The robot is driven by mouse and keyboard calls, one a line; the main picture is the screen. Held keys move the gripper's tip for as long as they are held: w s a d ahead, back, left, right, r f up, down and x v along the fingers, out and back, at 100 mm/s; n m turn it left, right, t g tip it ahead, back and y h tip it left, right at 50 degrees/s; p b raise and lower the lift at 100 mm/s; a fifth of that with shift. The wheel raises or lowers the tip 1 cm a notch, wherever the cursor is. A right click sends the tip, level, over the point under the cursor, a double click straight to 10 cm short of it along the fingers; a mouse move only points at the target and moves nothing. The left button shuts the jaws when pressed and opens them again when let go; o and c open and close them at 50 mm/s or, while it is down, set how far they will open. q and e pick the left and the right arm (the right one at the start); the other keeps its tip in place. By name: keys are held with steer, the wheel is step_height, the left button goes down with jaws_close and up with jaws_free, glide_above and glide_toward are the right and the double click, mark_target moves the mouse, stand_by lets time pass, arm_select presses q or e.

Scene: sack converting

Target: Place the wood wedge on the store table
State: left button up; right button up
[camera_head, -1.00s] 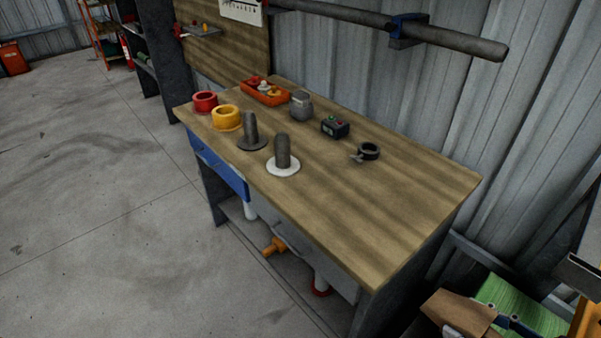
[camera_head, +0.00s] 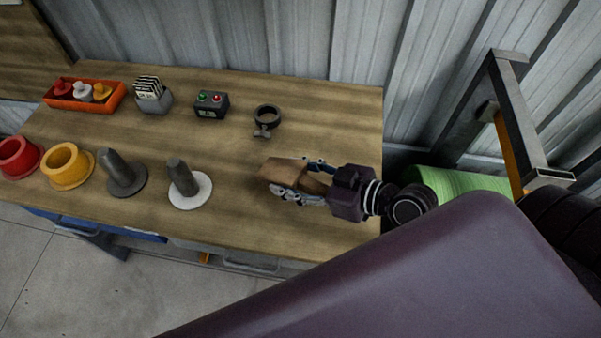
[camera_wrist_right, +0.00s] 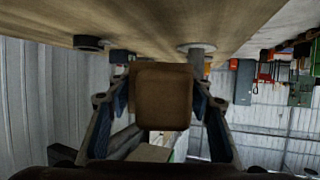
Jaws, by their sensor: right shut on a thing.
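The wood wedge (camera_head: 284,170) is a brown block held between the fingers of my right gripper (camera_head: 305,182). In the right wrist view the wedge (camera_wrist_right: 163,96) shows its square end between the two fingers (camera_wrist_right: 160,105). In the head view, wedge and gripper are over the right part of the wooden table (camera_head: 235,215). I cannot tell whether the wedge touches the tabletop. My left gripper is not in view.
A black ring clamp (camera_head: 266,118) lies behind the wedge. A white-based post (camera_head: 184,180) and a dark post (camera_head: 122,172) stand to the left. A small black box (camera_head: 211,104), card holder (camera_head: 152,95) and orange tray (camera_head: 84,96) line the back. Tabletop around the wedge is bare.

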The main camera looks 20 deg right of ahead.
mark_target(284, 169)
steer(key=r+m+h+p, duration=0.1)
steer(key=r, duration=0.1)
steer(key=w+r+m+t+h+p, duration=0.1)
steer(key=r, duration=0.1)
steer(key=a+r+p, duration=0.1)
steer(key=r, duration=0.1)
steer(key=shift+w+r+m+t+h, duration=0.3)
steer(key=shift+m+t+h, duration=0.1)
step_height(284, 169, up, 6)
steer(key=w+m+h+p, duration=0.2)
steer(key=p, duration=0.1)
steer(key=shift+t, duration=0.4)
steer(key=f+b, duration=0.1)
steer(key=f, duration=1.9)
steer(key=shift+s, duration=0.2)
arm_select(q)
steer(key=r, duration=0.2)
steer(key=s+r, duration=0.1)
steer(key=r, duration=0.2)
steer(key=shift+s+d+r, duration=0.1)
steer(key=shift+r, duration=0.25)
arm_select(e)
steer(key=shift+f, duration=0.1)
steer(key=o, duration=1.4)
steer(key=shift+c, duration=0.2)
